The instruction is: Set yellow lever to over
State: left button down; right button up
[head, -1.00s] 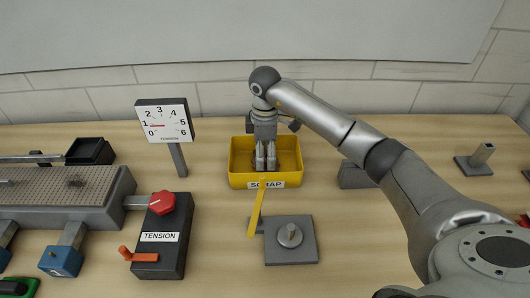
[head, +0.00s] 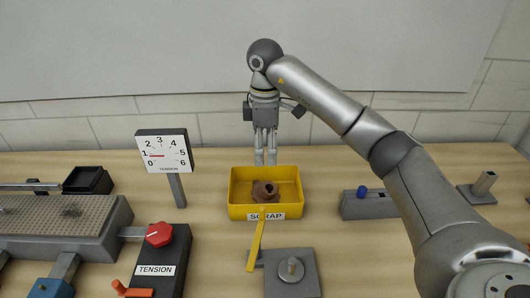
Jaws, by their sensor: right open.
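The yellow lever (head: 256,240) is a thin bar beside a grey block with a round metal knob (head: 291,268). It slants up and slightly right, its upper end in front of the yellow SCRAP bin's label. My right gripper (head: 265,159) is open and points down over the bin's back edge, well above the lever in the picture and apart from it. A brown lumpy piece (head: 264,191) lies in the yellow SCRAP bin (head: 236,208). My left gripper is out of view.
A tension dial (head: 164,152) stands left of the bin. A dark TENSION box (head: 160,268) with a red knob (head: 159,234) and an orange handle (head: 131,290) is at lower left. A grey block with a blue knob (head: 362,192) stands right of the bin, near my right arm.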

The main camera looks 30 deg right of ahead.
aim_at(253, 255)
jog(key=k+j, duration=0.5)
jog(key=k, duration=0.2)
jog(key=k+j, duration=0.45)
jog(key=k, duration=0.2)
